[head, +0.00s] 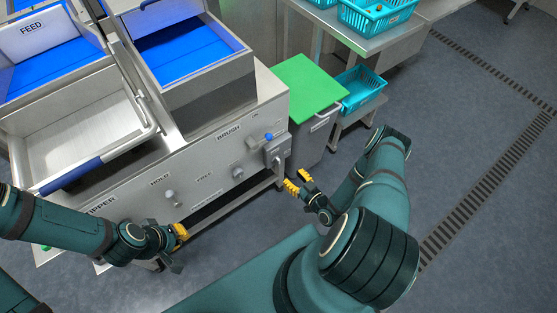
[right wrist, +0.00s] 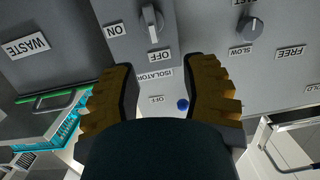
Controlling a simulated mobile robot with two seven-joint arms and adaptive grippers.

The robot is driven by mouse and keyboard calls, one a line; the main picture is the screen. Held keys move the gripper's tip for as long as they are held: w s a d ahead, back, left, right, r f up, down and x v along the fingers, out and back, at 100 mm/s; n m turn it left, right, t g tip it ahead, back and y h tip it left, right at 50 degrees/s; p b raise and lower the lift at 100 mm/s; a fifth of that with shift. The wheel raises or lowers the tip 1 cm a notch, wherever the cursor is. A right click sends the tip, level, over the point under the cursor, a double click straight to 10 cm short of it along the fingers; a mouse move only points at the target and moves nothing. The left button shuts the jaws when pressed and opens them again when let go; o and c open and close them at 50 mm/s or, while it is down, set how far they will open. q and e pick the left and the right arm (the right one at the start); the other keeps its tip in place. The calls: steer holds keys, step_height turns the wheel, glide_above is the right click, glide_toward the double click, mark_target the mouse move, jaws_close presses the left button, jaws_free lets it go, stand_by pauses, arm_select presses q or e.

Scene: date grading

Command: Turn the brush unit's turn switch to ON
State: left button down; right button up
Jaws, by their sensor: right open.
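The brush unit's turn switch (right wrist: 152,22) is a grey knob with a pale raised grip on a grey box, at the top of the right wrist view. An ON label (right wrist: 115,30) is left of it and an OFF label (right wrist: 160,56) below it; the grip lies roughly upright in the picture, one end toward OFF. In the head view the switch (head: 276,158) is small at the panel's right end. My right gripper (head: 298,181) is open and empty, just off the panel, its yellow-padded fingers apart from the switch. My left gripper (head: 178,247) is low before the panel's left part, its jaw opening unclear.
A blue-tipped lever (head: 268,136) stands close to the switch. A speed knob (right wrist: 250,27) is to its right in the wrist view. A green-lidded waste bin (head: 308,82) and a steel table with teal baskets (head: 362,86) stand beyond the machine. Floor at right is clear.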

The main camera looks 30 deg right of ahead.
mark_target(280, 161)
steer(key=shift+t+h, duration=0.4)
steer(key=shift+t, duration=0.4)
steer(key=w, duration=0.3)
steer(key=w+b, duration=0.1)
steer(key=w, duration=0.3)
steer(key=w+f+b, duration=0.1)
steer(key=w, duration=0.2)
steer(key=shift+w+a, duration=0.2)
steer(key=shift+w, duration=0.2)
steer(key=shift+c, duration=0.3)
jaws_close()
